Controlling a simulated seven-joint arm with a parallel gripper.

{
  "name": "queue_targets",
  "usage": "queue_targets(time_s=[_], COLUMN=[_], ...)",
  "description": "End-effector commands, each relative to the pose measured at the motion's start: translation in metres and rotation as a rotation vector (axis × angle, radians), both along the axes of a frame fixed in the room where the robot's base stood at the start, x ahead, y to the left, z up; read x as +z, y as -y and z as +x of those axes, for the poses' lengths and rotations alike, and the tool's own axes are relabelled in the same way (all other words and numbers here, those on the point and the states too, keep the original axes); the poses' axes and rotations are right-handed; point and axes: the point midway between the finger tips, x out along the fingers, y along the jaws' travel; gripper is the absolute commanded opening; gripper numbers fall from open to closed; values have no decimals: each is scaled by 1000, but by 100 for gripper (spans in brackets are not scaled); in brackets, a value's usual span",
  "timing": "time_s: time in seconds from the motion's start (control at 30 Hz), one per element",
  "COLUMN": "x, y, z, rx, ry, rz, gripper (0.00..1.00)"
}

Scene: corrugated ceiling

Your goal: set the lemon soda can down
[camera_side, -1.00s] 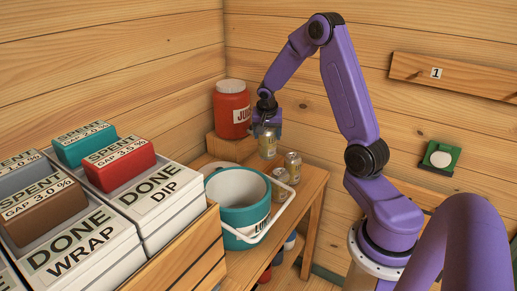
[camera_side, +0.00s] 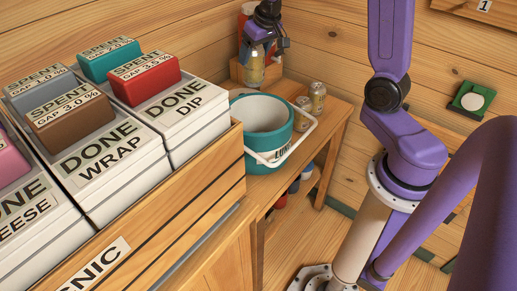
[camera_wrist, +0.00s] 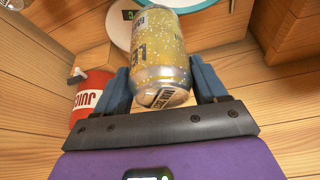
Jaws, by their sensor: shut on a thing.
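The lemon soda can (camera_side: 254,68) is yellow with a silver rim. My gripper (camera_side: 263,46) is shut around it in the side view, with the can hanging below the fingers in front of a wooden block (camera_side: 237,73). I cannot tell whether the can touches the block. In the wrist view the can (camera_wrist: 160,55) sits between the blue fingers of my gripper (camera_wrist: 163,88). Two other cans, one (camera_side: 303,104) and another (camera_side: 318,96), stand on the wooden table (camera_side: 335,112) to the right.
A teal bucket (camera_side: 237,158) with a white handle stands in front of the can. A red juice jar (camera_side: 243,20) is partly hidden behind my gripper; it shows at left in the wrist view (camera_wrist: 92,97). A picnic crate (camera_side: 165,232) with labelled boxes fills the left.

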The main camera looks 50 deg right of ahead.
Motion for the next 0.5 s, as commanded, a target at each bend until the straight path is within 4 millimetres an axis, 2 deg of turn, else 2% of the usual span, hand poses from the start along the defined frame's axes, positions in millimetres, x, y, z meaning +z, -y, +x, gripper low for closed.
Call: queue_targets(time_s=[0.1,0.5], x=[-15,-45], y=[-14,-47], z=[-11,-37], rx=[52,181], ry=[-4,-3], rz=[0,-1], gripper=[19,19])
